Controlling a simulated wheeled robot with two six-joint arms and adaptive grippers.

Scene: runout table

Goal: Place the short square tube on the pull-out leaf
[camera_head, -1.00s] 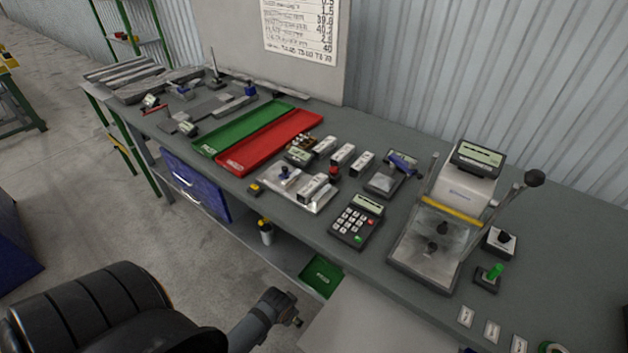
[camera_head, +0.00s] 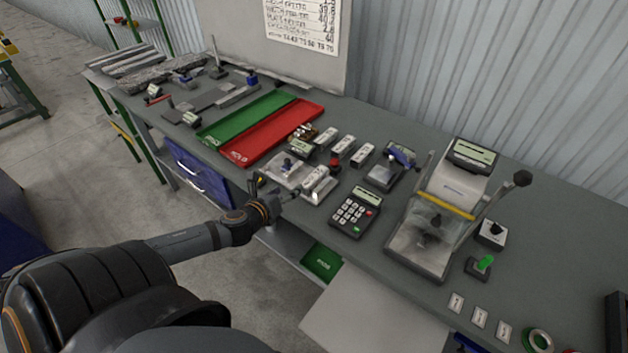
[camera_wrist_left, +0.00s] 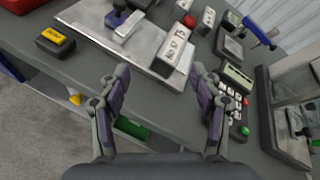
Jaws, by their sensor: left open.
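A short pale bar with a printed label, which looks like the short square tube (camera_head: 318,180), lies at the right end of a silver plate (camera_head: 276,172) on the bench. It also shows in the left wrist view (camera_wrist_left: 174,46), beyond my fingertips. My left gripper (camera_head: 292,193) is at the bench's front edge, just in front of the plate. In the left wrist view its two fingers (camera_wrist_left: 160,75) are spread, with nothing between them. The pull-out leaf (camera_head: 365,318) is a bare light grey panel at the bench front. My right gripper is not in view.
A keypad device (camera_head: 355,211) stands right of the plate, and a press-like machine (camera_head: 435,220) farther right. Several labelled blocks (camera_head: 344,146) stand behind. Red (camera_head: 270,133) and green (camera_head: 245,118) trays lie to the left. A yellow-labelled black box (camera_wrist_left: 56,41) is beside the plate.

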